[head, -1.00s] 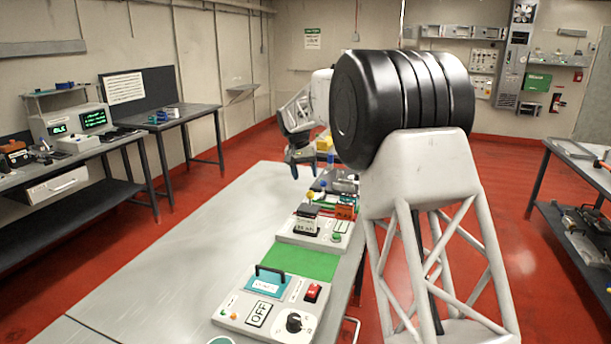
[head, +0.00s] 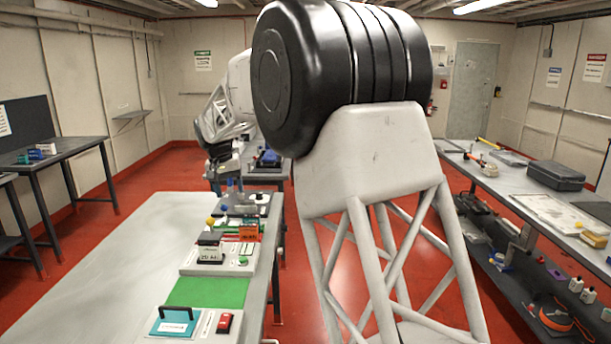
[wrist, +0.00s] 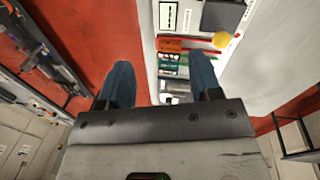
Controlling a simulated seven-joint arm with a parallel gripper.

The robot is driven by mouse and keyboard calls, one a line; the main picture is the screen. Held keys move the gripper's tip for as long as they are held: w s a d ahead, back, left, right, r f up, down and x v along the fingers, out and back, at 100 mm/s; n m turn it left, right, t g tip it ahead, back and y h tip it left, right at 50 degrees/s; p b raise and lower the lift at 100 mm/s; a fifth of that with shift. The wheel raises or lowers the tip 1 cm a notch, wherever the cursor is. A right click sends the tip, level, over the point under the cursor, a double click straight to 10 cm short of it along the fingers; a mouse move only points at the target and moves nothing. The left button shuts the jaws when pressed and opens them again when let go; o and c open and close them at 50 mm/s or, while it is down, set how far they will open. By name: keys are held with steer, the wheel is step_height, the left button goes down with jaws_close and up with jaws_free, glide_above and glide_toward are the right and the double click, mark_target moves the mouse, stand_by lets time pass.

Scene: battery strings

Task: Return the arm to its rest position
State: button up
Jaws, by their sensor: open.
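My gripper (head: 226,186) is at the far end of the work table in the head view, partly hidden by my own arm. In the wrist view its two dark blue fingers (wrist: 158,84) are spread apart, with nothing between them. Below them lie the red floor and the edge of the table. My arm is raised and bent, with a large black joint and white links in front of the camera.
The work table (head: 110,260) carries a green mat (head: 208,292), a panel with a black-and-white block (head: 211,246) and a yellow knob (wrist: 221,40). A side bench (head: 540,204) stands right, another table (head: 60,150) left. Red floor lies between.

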steer(key=s+d+r+m+y, duration=0.1)
steer(key=s+d+r, duration=0.3)
steer(key=s+d, duration=0.85)
steer(key=s+d+r, duration=0.3)
steer(key=s+d, duration=0.7)
steer(key=d, duration=0.5)
steer(key=s+d+f, duration=0.3)
steer(key=s+d, duration=0.1)
steer(key=s, duration=0.6)
steer(key=s+d+f+t, duration=0.1)
steer(key=s+d+f, duration=0.3)
steer(key=s, duration=0.7)
steer(key=s+d+f+m+t, duration=0.1)
steer(key=s+d+f, duration=0.3)
steer(key=s, duration=0.6)
steer(key=shift+s+d+y, duration=0.3)
steer(key=shift+s+d, duration=0.1)
steer(key=shift+d, duration=0.6)
